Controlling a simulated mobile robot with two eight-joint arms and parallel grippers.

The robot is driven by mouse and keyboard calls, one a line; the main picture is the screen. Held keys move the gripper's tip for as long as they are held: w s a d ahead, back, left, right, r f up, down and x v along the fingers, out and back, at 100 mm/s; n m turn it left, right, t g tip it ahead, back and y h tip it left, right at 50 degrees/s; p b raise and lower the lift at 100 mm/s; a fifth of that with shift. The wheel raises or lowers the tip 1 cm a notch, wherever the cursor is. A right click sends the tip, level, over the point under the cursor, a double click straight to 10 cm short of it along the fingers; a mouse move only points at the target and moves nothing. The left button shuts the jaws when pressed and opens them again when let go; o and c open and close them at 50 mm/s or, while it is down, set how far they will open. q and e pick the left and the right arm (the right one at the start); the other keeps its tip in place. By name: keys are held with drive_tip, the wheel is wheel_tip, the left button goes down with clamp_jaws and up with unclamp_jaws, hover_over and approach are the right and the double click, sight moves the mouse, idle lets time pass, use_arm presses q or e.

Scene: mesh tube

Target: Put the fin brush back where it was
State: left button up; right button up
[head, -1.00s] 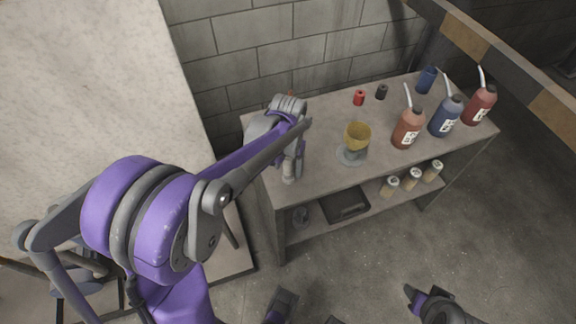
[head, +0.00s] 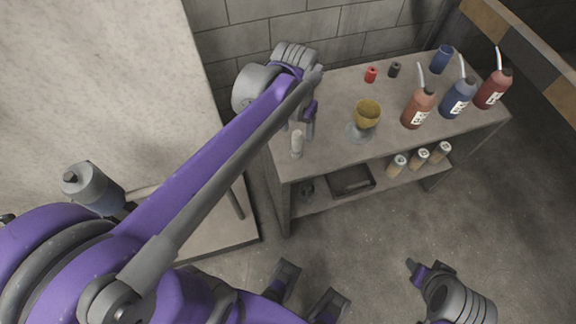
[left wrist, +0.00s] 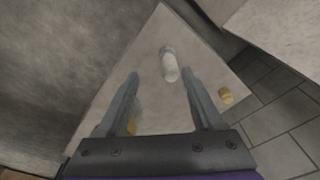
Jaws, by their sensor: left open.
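A small pale cylinder (head: 297,143), probably the fin brush, stands upright near the left front corner of the workbench (head: 330,160). No bristles can be made out. It also shows in the left wrist view (left wrist: 169,66), just past the fingertips and between their lines. My left gripper (head: 302,122) is open and empty, behind and above the cylinder and apart from it. Its two fingers show spread in the left wrist view (left wrist: 160,73). Part of my right gripper (head: 414,267) shows low in the head view, away from the bench; its jaws are unclear.
A yellow cup (head: 367,114) on a grey base stands mid-bench. Orange (head: 419,108), blue (head: 459,98) and red (head: 493,90) bottles stand at the right. Small red (head: 371,75) and black (head: 394,70) items are behind. A black tray (head: 350,181) and several pale jars sit on the lower shelf.

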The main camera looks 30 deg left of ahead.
use_arm(q)
drive_tip(key=s+d+f+t, duration=0.2)
drive_tip(key=s+f, duration=0.1)
drive_tip(key=s, duration=0.3)
drive_tip(key=s+d+f+t, duration=0.1)
drive_tip(key=s+d+f, duration=0.1)
drive_tip(key=s, duration=0.5)
drive_tip(key=shift+d+f+m+t, duration=0.3)
drive_tip(key=shift+d+f+t, duration=0.1)
drive_tip(key=shift+f, duration=0.2)
drive_tip(key=shift+s, duration=0.1)
